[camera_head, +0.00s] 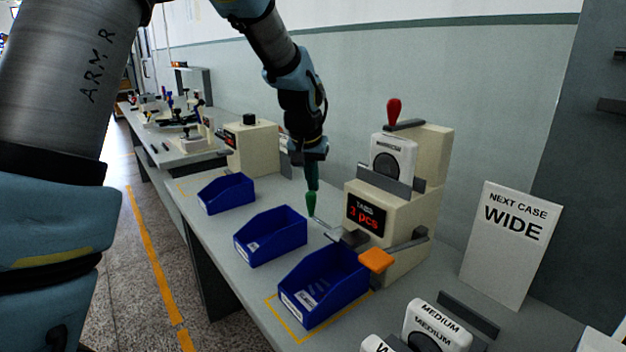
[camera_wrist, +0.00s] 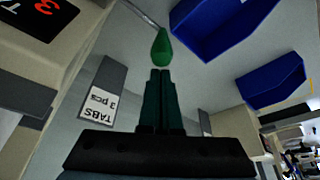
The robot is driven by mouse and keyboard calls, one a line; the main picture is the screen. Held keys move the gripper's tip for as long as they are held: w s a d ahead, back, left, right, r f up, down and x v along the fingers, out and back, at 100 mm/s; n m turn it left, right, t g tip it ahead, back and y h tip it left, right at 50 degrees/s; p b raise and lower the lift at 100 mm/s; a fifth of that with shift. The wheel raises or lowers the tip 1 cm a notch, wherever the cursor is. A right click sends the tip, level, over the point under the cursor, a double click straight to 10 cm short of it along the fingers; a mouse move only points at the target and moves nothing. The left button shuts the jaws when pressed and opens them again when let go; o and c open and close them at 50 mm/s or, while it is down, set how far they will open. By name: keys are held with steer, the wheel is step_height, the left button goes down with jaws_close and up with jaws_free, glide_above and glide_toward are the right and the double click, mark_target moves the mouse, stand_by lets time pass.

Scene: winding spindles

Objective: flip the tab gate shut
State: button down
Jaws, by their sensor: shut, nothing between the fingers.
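The tab machine (camera_head: 408,222) is a beige unit with a display reading "TABS 3 pcs" in the head view. A thin metal rod with a green knob (camera_head: 311,204) sticks out from its left side, over the bench. I cannot tell for sure which part is the gate. My gripper (camera_head: 312,188) points down just above the green knob, shut and empty. In the wrist view the fingertips (camera_wrist: 160,72) lie together just short of the green knob (camera_wrist: 162,47); I cannot tell if they touch it. An orange paddle (camera_head: 376,260) sits at the machine's front.
Three blue bins (camera_head: 270,242) stand along the bench left of the machine. A red-knobbed lever (camera_head: 394,110) rises on top of the machine. A "NEXT CASE WIDE" sign (camera_head: 507,245) stands at right. A second beige unit (camera_head: 252,148) stands behind my gripper.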

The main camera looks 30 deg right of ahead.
steer(key=s, duration=0.3)
steer(key=s+d+b, duration=0.1)
steer(key=s, duration=0.1)
step_height(320, 180, up, 11)
stand_by(0.9)
steer(key=shift+w, duration=0.1)
